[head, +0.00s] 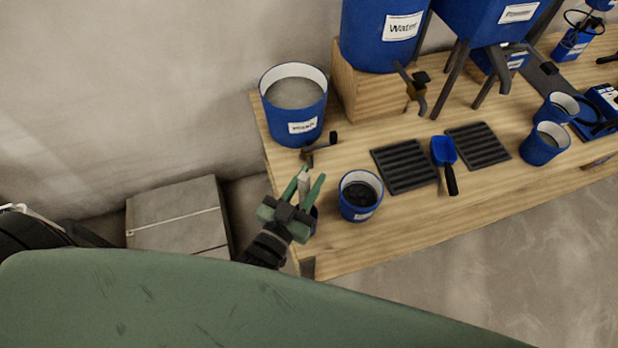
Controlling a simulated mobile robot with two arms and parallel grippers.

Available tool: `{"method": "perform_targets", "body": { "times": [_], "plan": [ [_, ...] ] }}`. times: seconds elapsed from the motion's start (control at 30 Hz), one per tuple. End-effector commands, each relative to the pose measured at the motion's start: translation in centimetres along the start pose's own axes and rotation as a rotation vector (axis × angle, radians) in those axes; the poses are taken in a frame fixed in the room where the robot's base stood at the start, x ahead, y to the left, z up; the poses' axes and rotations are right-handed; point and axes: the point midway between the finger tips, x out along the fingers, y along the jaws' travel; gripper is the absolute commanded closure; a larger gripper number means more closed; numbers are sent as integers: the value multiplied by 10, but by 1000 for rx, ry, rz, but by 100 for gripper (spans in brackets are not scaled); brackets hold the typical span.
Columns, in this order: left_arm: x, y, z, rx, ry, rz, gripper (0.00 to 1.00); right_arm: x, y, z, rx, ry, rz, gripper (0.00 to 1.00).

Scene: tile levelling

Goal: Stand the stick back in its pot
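My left gripper (308,181), with green fingers, is over the left end of the wooden bench, just left of a small blue pot. A short pale piece (304,184), perhaps the stick seen nearly end-on, shows between its fingers. I cannot tell whether the fingers grip it. The small blue pot (359,211) stands upright near the bench's front edge, with a white inner rim and dark contents. No stick clearly stands in it. My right gripper is not in view.
A larger blue wash bucket (292,112) stands behind on the bench (420,222). Two dark ribbed trays (404,166) and a blue scoop (444,152) lie to the right. Blue cups (544,146) stand farther right. A grey box (178,215) is left of the bench.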

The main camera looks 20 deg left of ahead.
Motion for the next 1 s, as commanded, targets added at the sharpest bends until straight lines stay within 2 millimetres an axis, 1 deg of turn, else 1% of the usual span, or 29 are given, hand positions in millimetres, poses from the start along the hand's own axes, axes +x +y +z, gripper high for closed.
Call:
{"method": "perform_targets", "body": {
  "times": [0.3, 0.4, 0.47, 0.7, 0.8, 0.9, 1.0],
  "plan": [
    [0, 0, 0, 0, -1, 0, 57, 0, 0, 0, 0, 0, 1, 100],
    [-4, 0, 1, 0, -2, 0, 57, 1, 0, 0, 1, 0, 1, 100],
    [-10, 0, 2, 0, -3, 0, 57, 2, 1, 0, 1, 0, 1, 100],
    [-51, 0, 3, -1, -5, 0, 57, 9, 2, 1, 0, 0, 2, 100],
    [-65, 0, 2, -1, -3, 0, 57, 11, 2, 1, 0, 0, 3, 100],
    [-74, 0, 1, -1, -2, 0, 57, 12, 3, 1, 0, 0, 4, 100],
    [-78, 0, 0, 0, 1, 0, 57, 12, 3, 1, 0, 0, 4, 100]
  ]
}}
